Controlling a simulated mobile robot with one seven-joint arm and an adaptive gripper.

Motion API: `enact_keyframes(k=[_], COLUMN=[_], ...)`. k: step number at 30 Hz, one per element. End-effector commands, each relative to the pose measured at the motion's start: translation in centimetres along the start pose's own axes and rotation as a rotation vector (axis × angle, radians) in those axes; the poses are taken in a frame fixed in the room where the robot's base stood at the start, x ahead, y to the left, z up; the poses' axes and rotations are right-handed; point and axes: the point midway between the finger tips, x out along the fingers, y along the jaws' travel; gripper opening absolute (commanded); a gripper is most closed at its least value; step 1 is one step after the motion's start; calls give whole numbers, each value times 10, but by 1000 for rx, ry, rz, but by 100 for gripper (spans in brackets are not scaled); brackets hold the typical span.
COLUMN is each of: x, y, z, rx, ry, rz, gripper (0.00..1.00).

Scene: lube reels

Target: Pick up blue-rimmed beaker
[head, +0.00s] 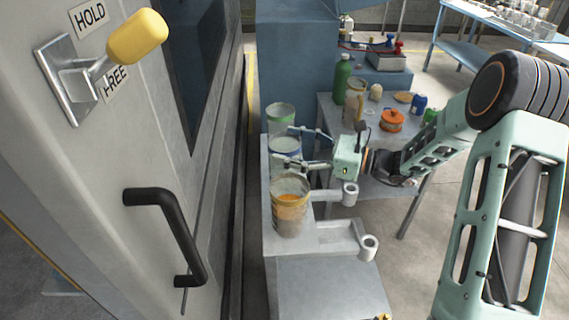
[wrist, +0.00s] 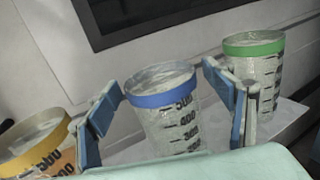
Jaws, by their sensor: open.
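The blue-rimmed beaker (wrist: 168,125) stands upright in the middle of the wrist view, clear with black graduations. In the head view it (head: 286,150) is the middle one of three beakers on a grey ledge. My gripper (wrist: 163,85) is open, with one finger on each side of this beaker. A gap shows between the beaker and the left finger; the right finger is close to it, and I cannot tell whether it touches. In the head view my gripper (head: 284,145) reaches in from the right. The beaker's lower part is hidden by my gripper body.
A green-rimmed beaker (wrist: 258,70) stands close beside the right finger. A yellow-rimmed beaker (wrist: 38,148) with orange contents (head: 291,200) is near the left finger. A grey door panel (head: 160,160) rises left of the ledge. A side table (head: 350,184) holds bottles and an orange pot (head: 392,120).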

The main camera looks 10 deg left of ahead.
Motion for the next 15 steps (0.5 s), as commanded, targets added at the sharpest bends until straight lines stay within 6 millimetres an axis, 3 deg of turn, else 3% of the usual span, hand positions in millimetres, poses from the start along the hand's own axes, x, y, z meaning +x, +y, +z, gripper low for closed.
enact_keyframes(k=[3,10,15], x=[11,12,12], y=[0,0,0], z=[0,0,0], rx=[0,0,-1], ry=[1,1,1], rz=[-1,-2,-1], gripper=[75,75,59])
